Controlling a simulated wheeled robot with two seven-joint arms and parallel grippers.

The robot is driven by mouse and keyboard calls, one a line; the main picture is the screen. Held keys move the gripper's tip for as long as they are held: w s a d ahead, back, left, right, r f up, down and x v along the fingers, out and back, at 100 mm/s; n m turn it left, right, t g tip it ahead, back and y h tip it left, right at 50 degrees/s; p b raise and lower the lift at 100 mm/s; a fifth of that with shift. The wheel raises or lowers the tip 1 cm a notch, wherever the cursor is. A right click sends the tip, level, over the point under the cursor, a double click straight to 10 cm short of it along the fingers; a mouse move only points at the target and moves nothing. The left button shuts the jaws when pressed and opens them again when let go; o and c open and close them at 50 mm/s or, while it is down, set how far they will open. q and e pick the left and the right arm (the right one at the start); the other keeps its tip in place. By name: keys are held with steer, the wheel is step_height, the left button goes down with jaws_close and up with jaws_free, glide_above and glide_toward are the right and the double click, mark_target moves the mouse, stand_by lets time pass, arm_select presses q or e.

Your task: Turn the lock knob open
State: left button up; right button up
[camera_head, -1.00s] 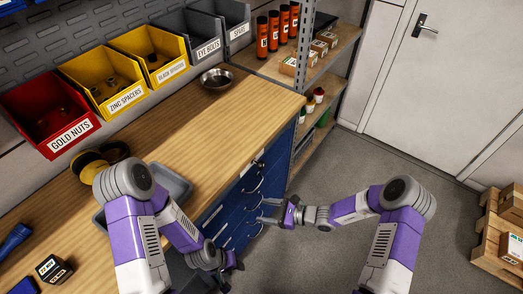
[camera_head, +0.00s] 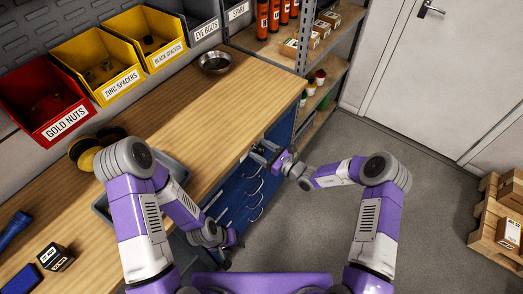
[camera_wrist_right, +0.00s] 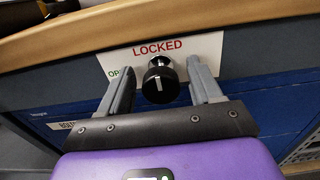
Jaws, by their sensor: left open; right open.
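In the right wrist view my right gripper (camera_wrist_right: 162,88) is open, with one finger on each side of the knob. Gaps show between the fingers and the knob. In the head view my right gripper (camera_head: 264,152) is at the top of the blue drawer cabinet (camera_head: 232,193) and hides the knob. My left gripper (camera_head: 232,242) is low in front of the drawers, open and empty.
The wooden bench top (camera_head: 225,110) overhangs the cabinet just above the knob. Curved drawer handles (camera_head: 256,187) stick out below. A grey shelf rack (camera_head: 325,75) stands beyond the cabinet.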

steer(key=c, duration=1)
steer(key=shift+n, duration=0.4)
steer(key=n, duration=0.3)
steer(key=shift+n, duration=0.3)
steer(key=n, duration=0.4)
steer(key=shift+a+n, duration=0.1)
steer(key=shift+n, duration=0.2)
steer(key=n, duration=0.4)
steer(key=shift+s+f+n+b, duration=0.1)
steer(key=shift+n+b, duration=0.65)
steer(key=shift+n, duration=1.75)
steer(key=shift+f, duration=0.1)
